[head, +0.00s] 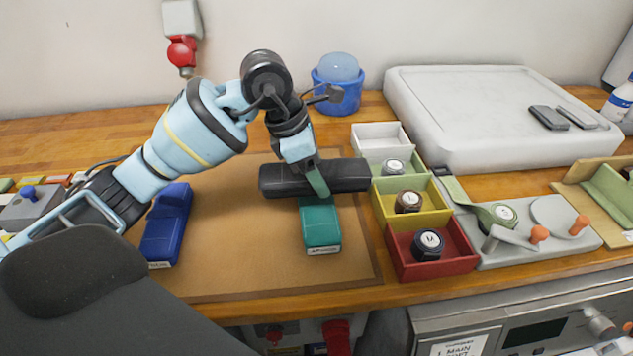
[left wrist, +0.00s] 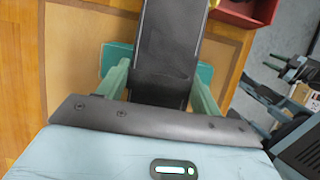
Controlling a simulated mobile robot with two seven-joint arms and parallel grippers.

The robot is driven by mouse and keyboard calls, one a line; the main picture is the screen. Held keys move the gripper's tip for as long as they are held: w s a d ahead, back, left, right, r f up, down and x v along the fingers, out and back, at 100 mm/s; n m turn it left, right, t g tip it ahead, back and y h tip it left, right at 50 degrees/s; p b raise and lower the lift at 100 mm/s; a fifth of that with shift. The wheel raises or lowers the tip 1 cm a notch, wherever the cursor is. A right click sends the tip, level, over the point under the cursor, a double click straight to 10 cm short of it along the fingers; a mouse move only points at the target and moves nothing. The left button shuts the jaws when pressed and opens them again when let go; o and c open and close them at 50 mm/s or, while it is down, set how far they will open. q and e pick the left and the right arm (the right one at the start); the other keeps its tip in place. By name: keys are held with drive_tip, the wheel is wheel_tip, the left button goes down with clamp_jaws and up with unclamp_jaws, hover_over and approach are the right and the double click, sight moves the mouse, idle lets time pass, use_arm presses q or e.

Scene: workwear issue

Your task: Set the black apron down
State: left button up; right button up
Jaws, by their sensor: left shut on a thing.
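The black apron (head: 345,176) is a long dark folded bundle, lying crosswise in the head view. My left gripper (head: 316,182) is shut on its middle, with a green finger showing in front. In the left wrist view the black apron (left wrist: 172,40) runs between the two green fingers of the left gripper (left wrist: 160,80). It is over the back end of a teal folded bundle (head: 320,226) on the brown mat (head: 235,250). I cannot tell whether the two touch.
A blue folded bundle (head: 168,228) lies at the mat's left. The mat between blue and teal is clear. Close on the right stand white, green, yellow (head: 438,212) and red (head: 455,262) bins, several with round items. A grey fixture (head: 560,245) is beyond.

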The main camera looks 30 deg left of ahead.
use_arm(q)
wheel_tip(320, 180, down, 3)
drive_tip(key=shift+f, duration=0.2)
use_arm(e)
drive_tip(key=shift+w+r, duration=0.2)
drive_tip(key=shift+w, duration=0.3)
use_arm(q)
drive_tip(key=shift+f, duration=0.1)
use_arm(e)
drive_tip(key=shift+s+f, duration=0.1)
use_arm(q)
drive_tip(key=o, duration=0.7)
drive_tip(key=shift+f, duration=0.1)
drive_tip(key=o, duration=0.4)
use_arm(e)
drive_tip(key=shift+s, duration=0.4)
